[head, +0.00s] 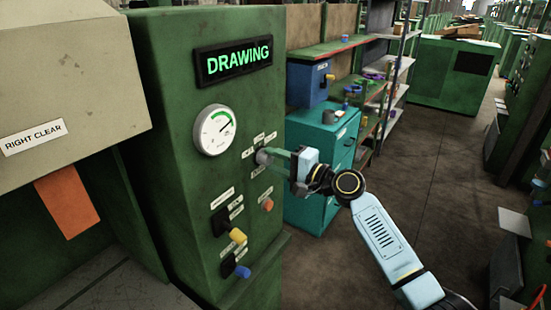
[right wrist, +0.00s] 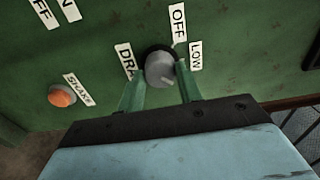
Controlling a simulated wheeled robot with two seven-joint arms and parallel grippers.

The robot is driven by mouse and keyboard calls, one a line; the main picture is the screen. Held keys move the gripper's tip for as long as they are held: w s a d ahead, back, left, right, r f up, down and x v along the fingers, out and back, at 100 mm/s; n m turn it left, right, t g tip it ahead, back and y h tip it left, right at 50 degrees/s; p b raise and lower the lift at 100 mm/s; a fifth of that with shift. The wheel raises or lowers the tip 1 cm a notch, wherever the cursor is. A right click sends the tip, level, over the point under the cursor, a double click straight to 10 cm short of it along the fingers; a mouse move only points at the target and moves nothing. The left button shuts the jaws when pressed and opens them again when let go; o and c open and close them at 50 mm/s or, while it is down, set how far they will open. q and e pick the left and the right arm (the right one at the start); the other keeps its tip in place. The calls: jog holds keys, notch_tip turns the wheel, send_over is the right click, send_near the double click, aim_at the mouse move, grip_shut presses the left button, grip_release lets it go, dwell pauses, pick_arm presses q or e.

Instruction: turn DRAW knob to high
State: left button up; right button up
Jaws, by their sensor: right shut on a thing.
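The DRAW knob (head: 263,156) is a grey round knob on the green cabinet's front, below and right of the gauge. In the right wrist view the knob (right wrist: 160,69) sits between labels reading DRA, OFF and LOW; a pale mark on it points toward the lower right. A HIGH label cannot be made out. My right gripper (head: 268,155) reaches in from the right. Its two green fingers are shut on the knob, one on each side, as the right wrist view (right wrist: 160,80) shows. My left gripper is not in view.
The green cabinet carries a lit DRAWING sign (head: 234,60), a round gauge (head: 214,130), an orange button (head: 267,205), a yellow-handled switch (head: 237,236) and a blue-handled switch (head: 242,271). A teal cabinet (head: 315,150) stands behind my right gripper. Open floor (head: 440,170) lies to the right.

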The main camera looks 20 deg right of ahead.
dwell(0.3)
jog(key=o, duration=1)
jog(key=shift+s+d, duration=0.1)
jog(key=b+v, duration=0.2)
jog(key=v, duration=1.1)
jog(key=shift+b, duration=0.3)
